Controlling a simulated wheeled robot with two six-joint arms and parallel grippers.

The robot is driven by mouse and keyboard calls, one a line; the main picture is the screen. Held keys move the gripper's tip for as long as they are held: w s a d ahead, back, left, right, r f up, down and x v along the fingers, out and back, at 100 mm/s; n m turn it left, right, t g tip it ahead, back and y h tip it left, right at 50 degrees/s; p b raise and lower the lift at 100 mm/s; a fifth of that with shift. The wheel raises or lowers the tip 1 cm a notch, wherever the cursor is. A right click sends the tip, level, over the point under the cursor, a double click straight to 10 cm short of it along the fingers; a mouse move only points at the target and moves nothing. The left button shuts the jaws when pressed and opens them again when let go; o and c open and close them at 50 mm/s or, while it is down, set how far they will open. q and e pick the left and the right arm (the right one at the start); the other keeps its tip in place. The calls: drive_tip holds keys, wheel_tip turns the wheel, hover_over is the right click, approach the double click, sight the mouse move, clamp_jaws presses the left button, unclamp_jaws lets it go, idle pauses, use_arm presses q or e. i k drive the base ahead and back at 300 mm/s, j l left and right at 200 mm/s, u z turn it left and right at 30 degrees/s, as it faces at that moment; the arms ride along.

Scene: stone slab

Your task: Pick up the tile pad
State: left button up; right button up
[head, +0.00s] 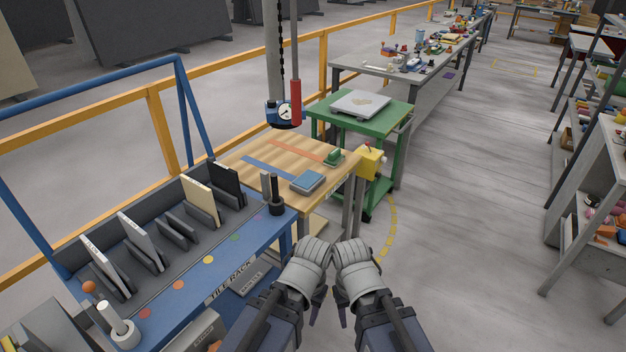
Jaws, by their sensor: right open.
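A flat blue-grey pad (308,181), which looks like the tile pad, lies near the front edge of the wooden table (290,192). A small green block with a raised part (334,158) sits behind it to the right. My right gripper (343,314) and my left gripper (316,312) hang low at the bottom centre, side by side, in front of the table. They are well apart from the pad. The right one is open. The left one's fingers are mostly hidden behind its wrist. Neither visibly touches anything.
A blue tile rack (190,290) with upright tiles stands left of the table. A hoist with a gauge (284,113) hangs behind the table. A yellow box (370,161) sits at its right corner. A green cart (385,125) stands behind.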

sight(335, 158)
drive_tip(key=i+l+u, duration=0.35)
drive_tip(key=i+l, duration=1)
drive_tip(key=i, duration=0.15)
drive_tip(key=i+l+u, duration=0.15)
drive_tip(key=i, duration=0.6)
